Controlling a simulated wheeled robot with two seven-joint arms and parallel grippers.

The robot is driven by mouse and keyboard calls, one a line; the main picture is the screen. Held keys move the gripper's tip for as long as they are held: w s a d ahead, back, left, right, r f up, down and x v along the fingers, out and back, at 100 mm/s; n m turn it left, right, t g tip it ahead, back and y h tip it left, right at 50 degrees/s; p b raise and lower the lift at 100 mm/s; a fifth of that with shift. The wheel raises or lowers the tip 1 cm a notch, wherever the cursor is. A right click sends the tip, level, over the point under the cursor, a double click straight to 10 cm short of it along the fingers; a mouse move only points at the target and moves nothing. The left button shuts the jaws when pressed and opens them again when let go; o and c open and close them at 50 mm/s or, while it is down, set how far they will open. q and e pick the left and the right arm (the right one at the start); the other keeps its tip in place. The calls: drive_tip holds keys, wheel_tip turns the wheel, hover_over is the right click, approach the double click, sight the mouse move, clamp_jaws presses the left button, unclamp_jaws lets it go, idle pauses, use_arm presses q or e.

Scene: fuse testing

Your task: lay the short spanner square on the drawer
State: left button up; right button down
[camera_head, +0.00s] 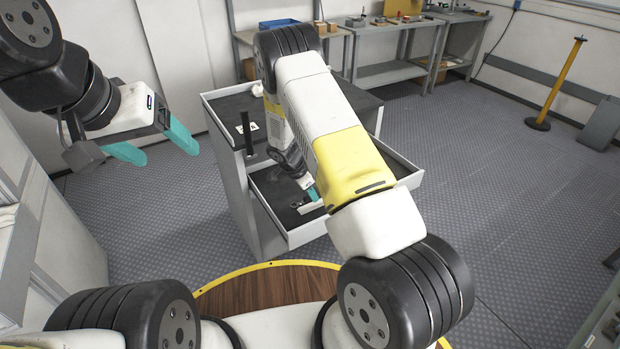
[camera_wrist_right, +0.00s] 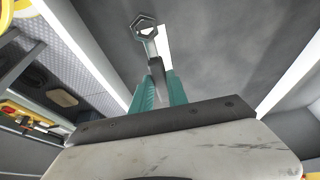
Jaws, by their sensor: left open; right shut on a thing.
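The short spanner (camera_wrist_right: 146,33) is in my right gripper, its ring-shaped end pointing away from the fingers in the right wrist view. My right gripper (camera_wrist_right: 158,85) is shut on its shank with teal fingers. In the head view my right gripper (camera_head: 312,193) is low inside the open drawer (camera_head: 290,238), mostly hidden by my right arm. The drawer's dark floor lies behind the spanner in the wrist view; I cannot tell whether they touch. My left gripper (camera_head: 155,147) is open and empty, up at the left, away from the cabinet.
The drawer belongs to a grey cabinet (camera_head: 236,190) whose top tray holds a black upright post (camera_head: 247,135) and a small white item. A light strip (camera_wrist_right: 163,45) lies beside the spanner. Benches (camera_head: 390,72) stand along the back wall.

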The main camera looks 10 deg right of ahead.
drive_tip(key=d, duration=0.1)
drive_tip(key=w+d, duration=0.1)
drive_tip(key=d, duration=0.1)
drive_tip(key=shift+w+d+f, duration=0.15)
drive_tip(key=shift+w+f, duration=0.05)
drive_tip(key=shift+w, duration=0.2)
drive_tip(key=shift+f, duration=1.7)
drive_tip(key=shift+f, duration=0.1)
drive_tip(key=c, duration=1.3)
unclamp_jaws()
